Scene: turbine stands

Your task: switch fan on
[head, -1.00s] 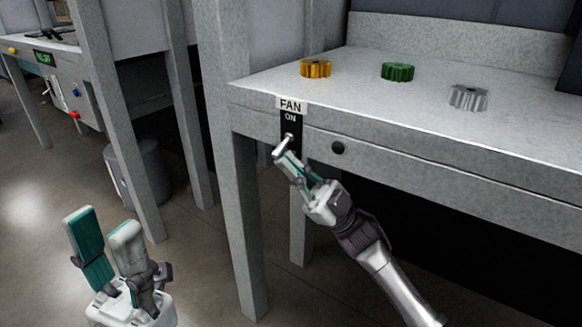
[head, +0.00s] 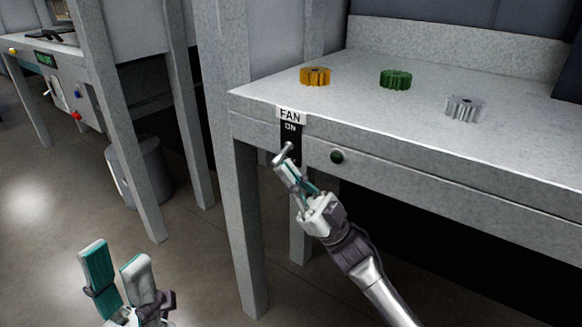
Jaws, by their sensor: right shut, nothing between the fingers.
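The fan switch is a dark vertical plate (head: 291,139) labelled FAN, with ON beneath, on the front of the grey table at its left end. Its silver lever (head: 283,153) sticks out a little below the word ON. My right gripper (head: 284,168) is shut and empty. Its fingertips are at the lever, just below it in the picture. I cannot tell whether they touch it. The gripper hides the lower part of the plate. My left gripper (head: 118,262) is open and empty at the bottom left, away from the switch, its two fingers pointing up.
A dark round button (head: 337,156) sits right of the switch. An orange gear (head: 315,76), a green gear (head: 395,79) and a grey gear (head: 465,107) lie on the tabletop (head: 350,105). A grey bin (head: 141,172) stands left, near another stand with coloured buttons.

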